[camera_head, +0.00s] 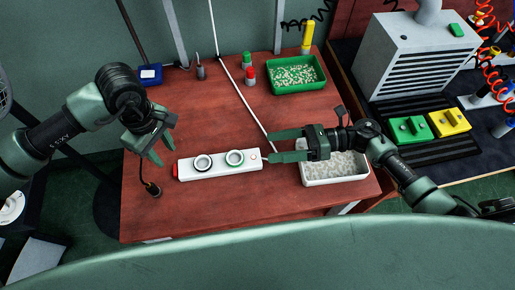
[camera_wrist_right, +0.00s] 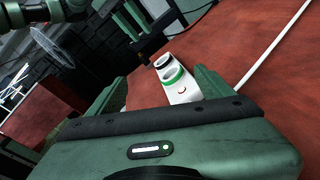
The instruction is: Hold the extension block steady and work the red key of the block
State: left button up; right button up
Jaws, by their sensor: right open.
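The white extension block (camera_head: 218,167) lies on the red-brown table with two round sockets on top, one dark-rimmed and one green-rimmed. Its red key (camera_head: 176,171) is at the left end, and a small orange-red mark shows at the right end. My left gripper (camera_head: 166,157) is open and empty, above and left of the red key. My right gripper (camera_head: 269,146) is open at the block's right end, apart from or just beside it; contact is unclear. In the right wrist view the block (camera_wrist_right: 184,97) shows between the spread fingers, and the red key is not discernible.
A white tray of pale pieces (camera_head: 336,181) stands under my right gripper. A dark plug on a cord (camera_head: 152,189) is at the left. The table in front of the block is clear.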

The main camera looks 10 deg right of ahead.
aim_at(229, 160)
jog(key=a+f+n+h, duration=0.1)
jog(key=a+n, duration=0.1)
jog(key=a+f+n+g, duration=0.1)
jog(key=a+n, duration=0.1)
jog(key=w+a+f+n+g+h, duration=0.1)
jog(key=n, duration=0.1)
jog(key=shift+w+a+n+h, duration=0.1)
jog(key=shift+a+n+h, duration=0.2)
jog(key=shift+a+n, duration=0.1)
jog(key=x, duration=0.7)
jog(key=shift+a+f, duration=0.15)
jog(key=shift+f, duration=0.1)
jog(key=shift+c, duration=0.3)
grip_shut()
pick_arm(q)
grip_shut()
dwell(1.7)
